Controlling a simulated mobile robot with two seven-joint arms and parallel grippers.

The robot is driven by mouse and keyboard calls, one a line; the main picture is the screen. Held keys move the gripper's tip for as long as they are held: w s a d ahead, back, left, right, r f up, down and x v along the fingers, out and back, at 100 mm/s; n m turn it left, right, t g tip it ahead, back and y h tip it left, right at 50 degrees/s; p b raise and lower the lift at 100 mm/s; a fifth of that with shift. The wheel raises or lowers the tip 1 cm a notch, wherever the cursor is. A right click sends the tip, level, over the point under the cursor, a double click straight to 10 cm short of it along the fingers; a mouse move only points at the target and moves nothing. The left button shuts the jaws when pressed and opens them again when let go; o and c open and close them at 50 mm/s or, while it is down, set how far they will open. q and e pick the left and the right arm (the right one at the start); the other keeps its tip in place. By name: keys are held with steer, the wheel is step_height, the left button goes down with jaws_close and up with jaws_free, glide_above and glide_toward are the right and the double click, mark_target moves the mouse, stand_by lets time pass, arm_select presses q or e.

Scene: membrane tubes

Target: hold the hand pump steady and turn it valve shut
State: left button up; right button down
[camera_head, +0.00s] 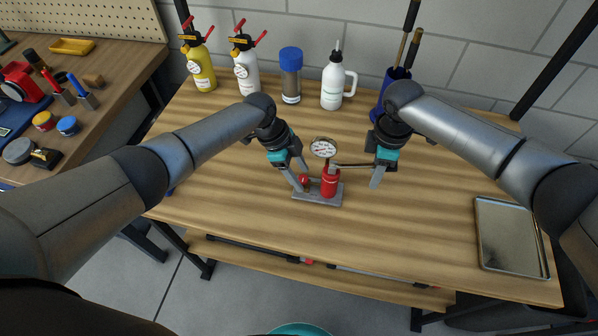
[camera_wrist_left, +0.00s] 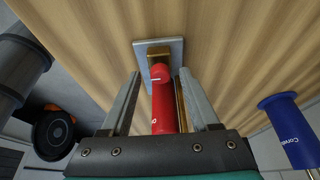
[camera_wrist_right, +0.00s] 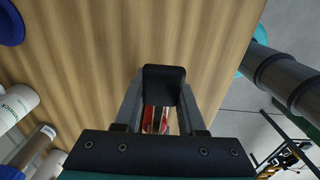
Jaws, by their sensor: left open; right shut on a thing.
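The hand pump stands upright on a grey base plate (camera_head: 318,199) in the middle of the table, with a red body (camera_head: 330,186) and a round white gauge (camera_head: 323,148) on top. Its red valve knob (camera_head: 304,179) is on the left side; in the left wrist view the knob (camera_wrist_left: 160,73) has a white mark and sits by a brass fitting. My left gripper (camera_head: 299,178) is open, its fingers on either side of the knob without visible contact. My right gripper (camera_head: 378,174) is shut on the black grip (camera_wrist_right: 163,84) of the pump's handle.
A yellow sprayer (camera_head: 201,70), a white sprayer (camera_head: 246,73), a blue-capped jar (camera_head: 290,78) and a white bottle (camera_head: 332,87) stand along the back. A blue holder (camera_head: 388,88) with tools is at back right. A metal tray (camera_head: 510,236) lies at right. Front table is clear.

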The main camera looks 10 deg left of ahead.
arm_select(q)
steer(key=v, duration=1.2)
arm_select(e)
steer(key=shift+c, duration=2.1)
jaws_free()
steer(key=shift+r, duration=0.1)
